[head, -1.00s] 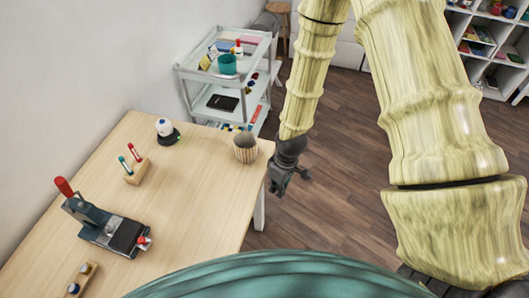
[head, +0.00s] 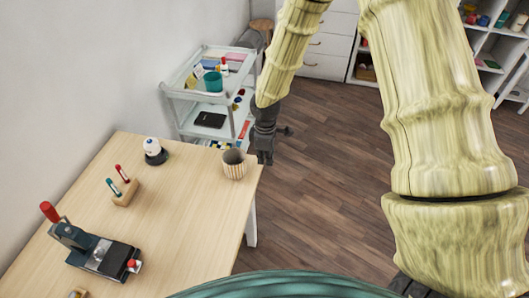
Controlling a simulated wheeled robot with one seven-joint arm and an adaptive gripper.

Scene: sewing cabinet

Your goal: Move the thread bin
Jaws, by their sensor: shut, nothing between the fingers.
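No bin carries a readable label, so I cannot tell for sure which is the thread bin. A striped beige cup-like bin (head: 234,166) stands upright near the far right corner of the wooden table (head: 185,235). A teal round bin (head: 213,82) stands on the top shelf of the white cart (head: 187,95) behind the table. My gripper (head: 265,158) is shut and empty. It hangs by the table's right edge, just right of the striped bin in the picture, and appears apart from it. Its fingertips are small and dark.
On the table are a white round-topped device (head: 154,150), a wooden block with two pens (head: 122,191) and a dark red-handled press (head: 95,250). A black item (head: 210,119) lies on the cart's lower shelf. The wooden floor (head: 320,190) right of the table is clear.

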